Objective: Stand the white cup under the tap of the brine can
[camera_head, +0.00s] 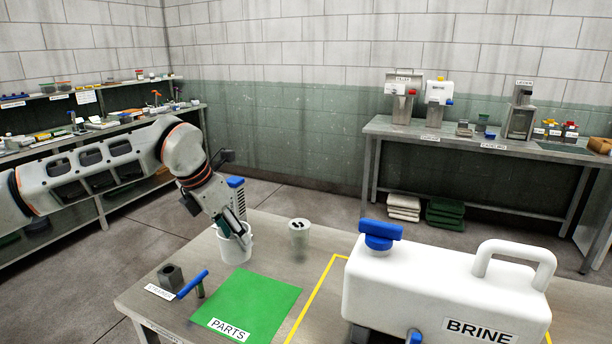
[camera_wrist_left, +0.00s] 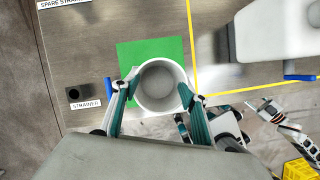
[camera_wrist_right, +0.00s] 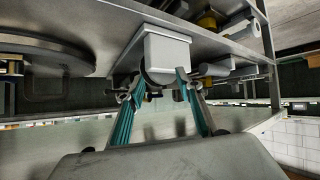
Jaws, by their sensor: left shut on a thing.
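The white cup (camera_head: 236,247) is upright at the back edge of the green mat; I cannot tell whether it touches the table. My left gripper (camera_head: 234,231) is shut on the cup, with a finger on each side of it in the left wrist view (camera_wrist_left: 157,90). The white brine can (camera_head: 440,285) stands on the table to the right. Its blue tap (camera_head: 413,337) shows only partly at the bottom edge of the head view. My right gripper (camera_wrist_right: 162,85) shows only in its wrist view, fingers apart, with nothing clearly held between them.
The green mat (camera_head: 250,305) marked PARTS lies left of a yellow line (camera_head: 318,295) around the can. Side benches stand farther back.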

